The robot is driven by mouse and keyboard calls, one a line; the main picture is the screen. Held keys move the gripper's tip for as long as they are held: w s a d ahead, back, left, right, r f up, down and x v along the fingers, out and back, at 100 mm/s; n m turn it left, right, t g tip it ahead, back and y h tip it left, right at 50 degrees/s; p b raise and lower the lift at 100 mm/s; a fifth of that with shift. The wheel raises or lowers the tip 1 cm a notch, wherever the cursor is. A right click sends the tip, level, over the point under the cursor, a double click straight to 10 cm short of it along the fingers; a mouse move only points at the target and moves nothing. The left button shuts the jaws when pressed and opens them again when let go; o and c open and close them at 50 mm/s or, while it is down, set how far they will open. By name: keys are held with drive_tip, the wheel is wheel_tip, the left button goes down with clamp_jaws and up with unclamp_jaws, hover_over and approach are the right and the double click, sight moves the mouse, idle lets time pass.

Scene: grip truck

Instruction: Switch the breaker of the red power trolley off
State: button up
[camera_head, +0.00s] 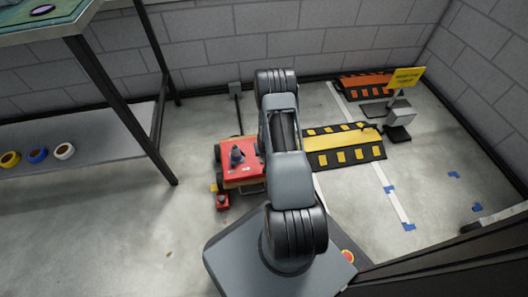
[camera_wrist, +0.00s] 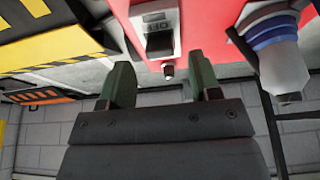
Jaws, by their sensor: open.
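The red power trolley (camera_head: 237,176) stands on the floor left of my arm, its right part hidden behind the arm. In the wrist view its red surface (camera_wrist: 203,28) fills the upper middle. A light grey breaker plate (camera_wrist: 143,27) is set there, with a dark block and blurred lettering. A small dark knob or lever tip (camera_wrist: 167,72) shows below it; I cannot tell its position. My gripper (camera_wrist: 163,78) is open, its two green fingers apart, with the knob appearing between them and no clear contact. The head view hides the gripper.
A blue-and-grey connector (camera_wrist: 275,45) sits close to the right finger. A yellow-and-black ramp (camera_head: 345,145) lies right of the trolley. A workbench with a lower shelf (camera_head: 100,135) stands left. A yellow sign (camera_head: 405,79) stands at the back right.

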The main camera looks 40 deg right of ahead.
drive_tip(key=p+v, duration=0.4)
drive_tip(key=v, duration=0.7)
